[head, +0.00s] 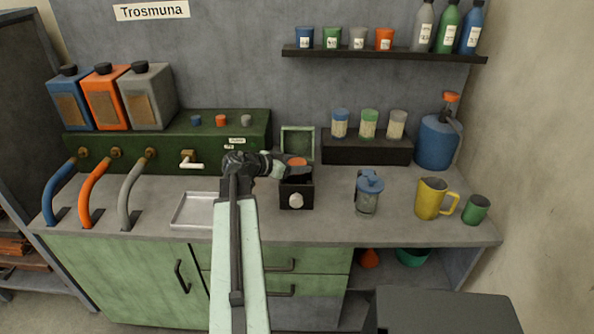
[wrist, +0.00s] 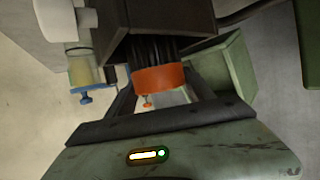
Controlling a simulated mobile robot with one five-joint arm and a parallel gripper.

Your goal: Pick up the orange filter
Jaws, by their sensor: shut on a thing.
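The orange filter (head: 297,161) is a short orange disc at the mouth of a small black box (head: 307,195) with a pale knob on its front. In the wrist view the filter (wrist: 160,79) sits between the two dark fingers of my gripper (wrist: 165,92). My gripper (head: 285,168) reaches in from the left in the head view and is shut on the filter. Dark ribbed material shows beyond the filter in the wrist view. I cannot tell whether the filter's underside is clear of the box.
A blue-lidded clear jar (head: 367,203), yellow jug (head: 430,198) and green cup (head: 476,210) stand to the right. A shallow metal tray (head: 176,222) lies left of my arm. The counter's front is mostly clear.

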